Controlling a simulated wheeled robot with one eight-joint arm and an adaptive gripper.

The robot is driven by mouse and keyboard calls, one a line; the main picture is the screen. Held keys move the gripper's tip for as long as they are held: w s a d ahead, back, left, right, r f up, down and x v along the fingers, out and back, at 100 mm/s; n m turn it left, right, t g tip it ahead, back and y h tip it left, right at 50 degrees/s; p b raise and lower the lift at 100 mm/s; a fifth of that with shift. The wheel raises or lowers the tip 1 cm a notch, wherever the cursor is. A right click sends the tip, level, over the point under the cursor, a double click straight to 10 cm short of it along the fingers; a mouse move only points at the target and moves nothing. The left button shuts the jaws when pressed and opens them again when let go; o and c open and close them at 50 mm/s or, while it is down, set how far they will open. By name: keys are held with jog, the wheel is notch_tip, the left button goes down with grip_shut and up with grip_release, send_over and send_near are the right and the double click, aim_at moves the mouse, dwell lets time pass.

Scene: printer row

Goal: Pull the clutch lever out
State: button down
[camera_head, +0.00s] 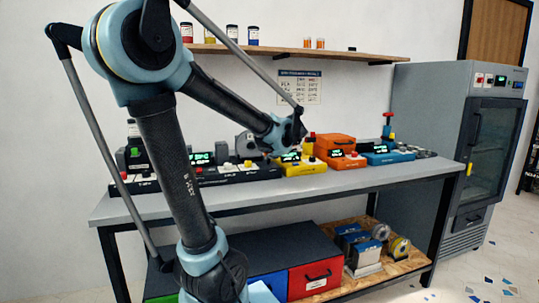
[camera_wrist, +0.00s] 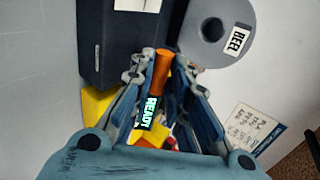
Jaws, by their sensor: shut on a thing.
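An orange round lever (camera_wrist: 161,68), which looks like the clutch lever, stands between the fingers of my gripper (camera_wrist: 162,84) in the wrist view. The fingers are closed in on both sides of it, and its lower end is hidden. A green READY display (camera_wrist: 149,111) shows between the fingers, near yellow casing (camera_wrist: 95,103). In the head view my gripper (camera_head: 291,134) is at the yellow machine (camera_head: 303,169) on the bench. My arm hides the lever there.
A grey reel (camera_wrist: 213,29) and a dark block (camera_wrist: 120,35) stand close to the fingers. An orange machine (camera_head: 336,150) and a blue machine (camera_head: 387,157) are to the right on the grey bench (camera_head: 400,171). A wooden shelf (camera_head: 280,50) with jars hangs above.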

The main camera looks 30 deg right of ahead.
jog(key=c, duration=1.5)
grip_release()
jog(key=shift+c, duration=0.2)
jog(key=v, duration=1.1)
jog(key=shift+s+r, duration=0.25)
jog(key=shift+s, duration=0.05)
